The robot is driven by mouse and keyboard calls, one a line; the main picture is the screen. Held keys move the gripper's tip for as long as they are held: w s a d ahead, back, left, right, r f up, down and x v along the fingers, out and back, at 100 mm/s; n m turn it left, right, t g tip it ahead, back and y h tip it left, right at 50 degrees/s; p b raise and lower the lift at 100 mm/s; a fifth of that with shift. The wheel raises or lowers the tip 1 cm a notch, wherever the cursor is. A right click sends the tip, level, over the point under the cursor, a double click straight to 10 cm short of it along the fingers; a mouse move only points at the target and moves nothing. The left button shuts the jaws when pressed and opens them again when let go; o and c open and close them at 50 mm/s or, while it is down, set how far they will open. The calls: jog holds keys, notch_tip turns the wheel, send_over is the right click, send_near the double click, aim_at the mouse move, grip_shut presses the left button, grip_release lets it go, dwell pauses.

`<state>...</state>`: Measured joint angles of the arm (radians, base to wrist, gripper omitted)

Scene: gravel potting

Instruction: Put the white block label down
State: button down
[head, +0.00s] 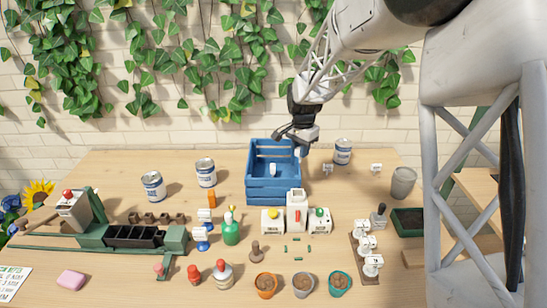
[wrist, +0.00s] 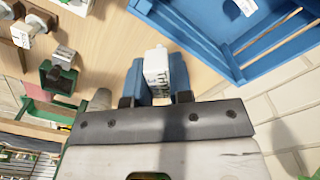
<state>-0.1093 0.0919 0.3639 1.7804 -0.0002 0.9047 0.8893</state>
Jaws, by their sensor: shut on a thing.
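My gripper (head: 296,138) is over the right side of the blue crate in the head view. In the wrist view my gripper (wrist: 157,88) is shut on a white block label (wrist: 156,66) with dark print, held between its two blue-padded fingers. In the head view I cannot clearly make out the held block. The blue slatted crate (head: 264,187) stands at the back middle of the table; its rim (wrist: 203,50) shows beside the held block in the wrist view. Another small white piece (head: 272,169) is inside the crate, and it also shows in the wrist view (wrist: 246,6).
A green bottle (head: 231,230) stands left.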

jog(key=w+a+n, duration=0.5)
jog(key=w+a, duration=0.1)
jog(key=a, duration=0.3)
jog(key=shift+m, duration=0.3)
jog(key=shift+d+f, duration=0.15)
jog(key=shift+f, duration=2.6)
jog(key=shift+f, duration=3.15)
jog(key=shift+f, duration=1.85)
jog(key=shift+f, duration=0.1)
